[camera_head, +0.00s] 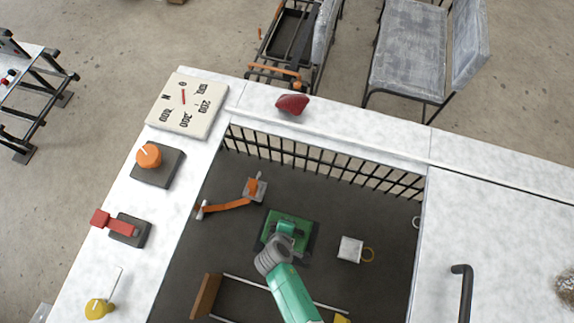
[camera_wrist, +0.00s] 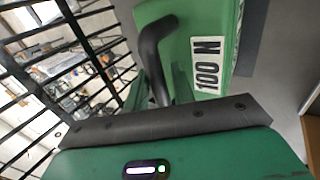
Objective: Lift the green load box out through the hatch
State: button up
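The green load box (camera_head: 301,227) is inside the pit, seen below the hatch opening in the head view. In the wrist view the box (camera_wrist: 225,25) fills the upper middle, with a white "100 N" label and a curved black handle (camera_wrist: 152,48). My gripper (camera_head: 287,228) is over the middle of the box, reaching down through the opening. In the wrist view my gripper's fingers (camera_wrist: 162,90) stand on both sides of the handle, with almost no gap, and look shut on it. My gripper hides part of the box, and its underside is hidden.
Black bars (camera_head: 300,155) line the pit's far side below the white counter. A red object (camera_head: 292,104) lies on the rim. An orange lever (camera_head: 228,206), a white cube (camera_head: 350,249) and a brown-ended frame (camera_head: 206,296) are around the box. A dial board (camera_head: 187,105) stands upper left.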

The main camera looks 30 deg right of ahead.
jog(key=shift+r, duration=0.15)
grip_shut()
dwell(1.2)
